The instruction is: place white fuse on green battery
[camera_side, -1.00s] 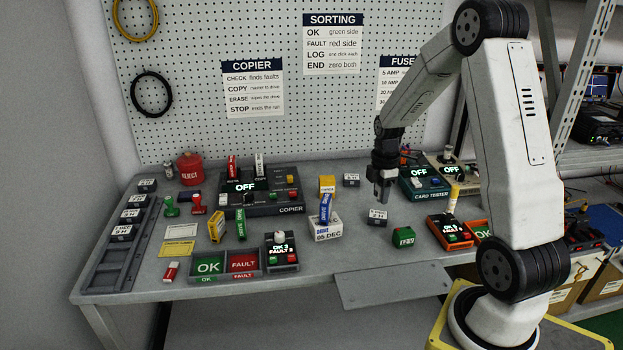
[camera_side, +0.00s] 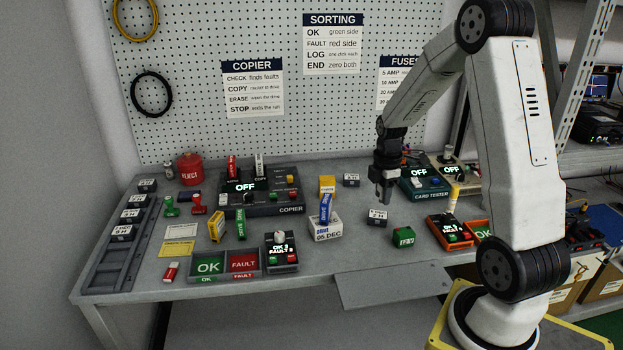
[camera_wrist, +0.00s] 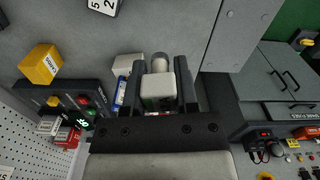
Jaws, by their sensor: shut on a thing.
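My gripper (camera_side: 383,195) hangs over the right part of the table, above the bench surface. In the wrist view, my gripper (camera_wrist: 158,88) is shut on a white block, which I take as the white fuse (camera_wrist: 157,82), between its two black fingers. In the side view the fuse is too small to make out clearly. A green block with a pale label, which I take as the green battery (camera_side: 403,237), stands on the table below and a little right of my gripper. The two are apart. I cannot make out the green battery clearly in the wrist view.
An orange tester (camera_side: 450,232) with a pale upright cylinder stands right of the green block. The card tester (camera_side: 425,183) is behind it. A white date stand (camera_side: 325,230) holds a blue drive (camera_side: 325,208) to the left. The copier (camera_side: 262,200) is further left.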

